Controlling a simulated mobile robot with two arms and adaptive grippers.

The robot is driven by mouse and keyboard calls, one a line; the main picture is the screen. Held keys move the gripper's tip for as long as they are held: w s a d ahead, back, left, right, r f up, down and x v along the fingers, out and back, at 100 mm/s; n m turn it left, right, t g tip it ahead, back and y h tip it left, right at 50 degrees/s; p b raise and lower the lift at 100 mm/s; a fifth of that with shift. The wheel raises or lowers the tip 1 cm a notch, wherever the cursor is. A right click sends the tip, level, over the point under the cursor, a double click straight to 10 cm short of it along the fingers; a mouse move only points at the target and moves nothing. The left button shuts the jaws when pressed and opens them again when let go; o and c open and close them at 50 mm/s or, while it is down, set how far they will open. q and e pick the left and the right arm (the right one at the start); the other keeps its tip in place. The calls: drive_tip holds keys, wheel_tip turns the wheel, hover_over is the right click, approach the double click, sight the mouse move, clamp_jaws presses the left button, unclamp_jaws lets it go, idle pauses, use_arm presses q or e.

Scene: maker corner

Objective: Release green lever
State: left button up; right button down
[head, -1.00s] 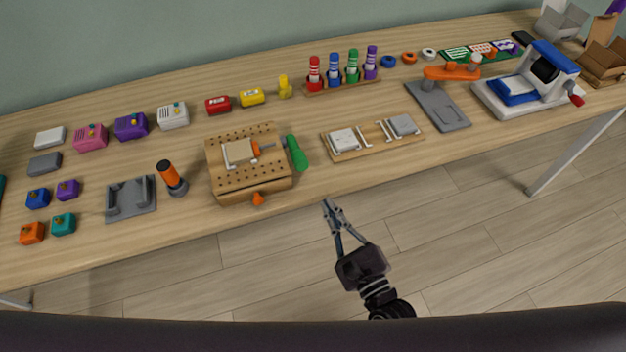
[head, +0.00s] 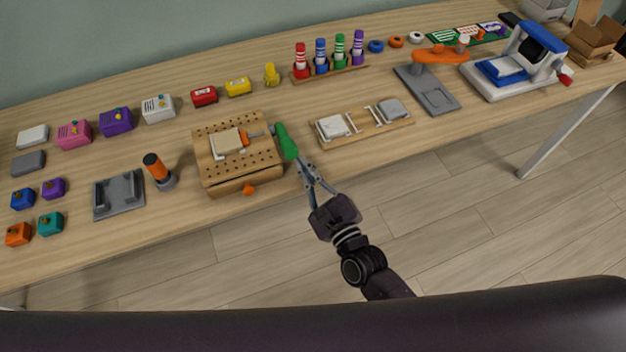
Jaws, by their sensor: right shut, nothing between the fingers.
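The green lever (head: 287,141) is a thick green handle at the right side of a wooden pegboard block (head: 216,174). A light-coloured piece (head: 227,141) lies on the block, with an orange-tipped clamp part (head: 252,135) beside it. An orange knob (head: 249,190) sits on the block's front. My right gripper (head: 303,170) is shut and empty. Its fingertips are at the near end of the green lever, by the table's front edge; I cannot tell whether they touch it. My left gripper is not in view.
A wooden tray (head: 362,135) with grey and white pieces lies to the right of the lever. A grey stand with an orange-and-black tool (head: 159,173) and a grey cradle (head: 119,195) are to the left. Several marker-like bottles (head: 339,52) stand behind.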

drive_tip(key=shift+x, duration=0.75)
drive_tip(key=shift+r, duration=0.15)
